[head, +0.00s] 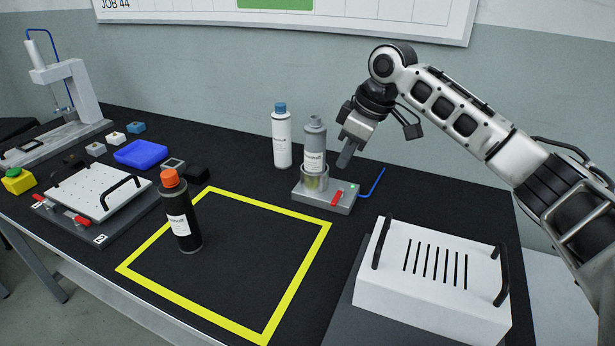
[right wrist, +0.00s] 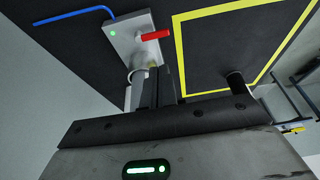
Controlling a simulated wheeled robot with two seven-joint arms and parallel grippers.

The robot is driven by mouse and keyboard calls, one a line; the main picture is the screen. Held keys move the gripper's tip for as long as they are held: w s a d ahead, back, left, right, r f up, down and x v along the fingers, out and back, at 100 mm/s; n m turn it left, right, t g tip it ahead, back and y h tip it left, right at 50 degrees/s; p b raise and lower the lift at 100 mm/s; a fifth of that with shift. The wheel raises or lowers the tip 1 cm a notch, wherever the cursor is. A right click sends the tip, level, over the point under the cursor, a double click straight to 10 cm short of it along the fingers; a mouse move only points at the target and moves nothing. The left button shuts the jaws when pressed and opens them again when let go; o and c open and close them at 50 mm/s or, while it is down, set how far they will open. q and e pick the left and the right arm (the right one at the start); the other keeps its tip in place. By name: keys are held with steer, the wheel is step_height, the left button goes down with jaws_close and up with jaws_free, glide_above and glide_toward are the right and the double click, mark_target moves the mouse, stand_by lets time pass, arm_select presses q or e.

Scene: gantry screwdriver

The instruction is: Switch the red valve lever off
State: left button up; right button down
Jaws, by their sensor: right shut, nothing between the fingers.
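The red valve lever (head: 337,198) sits on top of a small grey base (head: 313,198) and points toward its front edge. In the right wrist view the lever (right wrist: 155,35) reaches slightly past the side of the base (right wrist: 128,45). A small green light (head: 354,187) glows on the base behind the lever. A blue hose (head: 371,184) leaves the base at the right. A grey bottle (head: 314,145) stands in a metal cup on the base. My right gripper (head: 345,160) is shut and empty, pointing down above the base, apart from the lever. My left gripper is out of view.
A white bottle with a blue cap (head: 281,140) stands behind the base. A white slotted box (head: 430,290) with black handles is at the front right.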

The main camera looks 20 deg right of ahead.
mark_target(337, 198)
steer(key=x, duration=0.5)
steer(key=b+x, duration=0.1)
steer(key=x, duration=0.2)
steer(key=shift+s+f, duration=0.25)
steer(key=shift+s, duration=0.05)
steer(key=shift+w+a+f, duration=0.2)
steer(key=shift+f, duration=0.4)
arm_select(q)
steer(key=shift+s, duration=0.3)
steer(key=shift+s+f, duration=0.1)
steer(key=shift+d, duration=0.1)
arm_select(e)
steer(key=shift+a+r, duration=0.1)
steer(key=shift+r, duration=0.05)
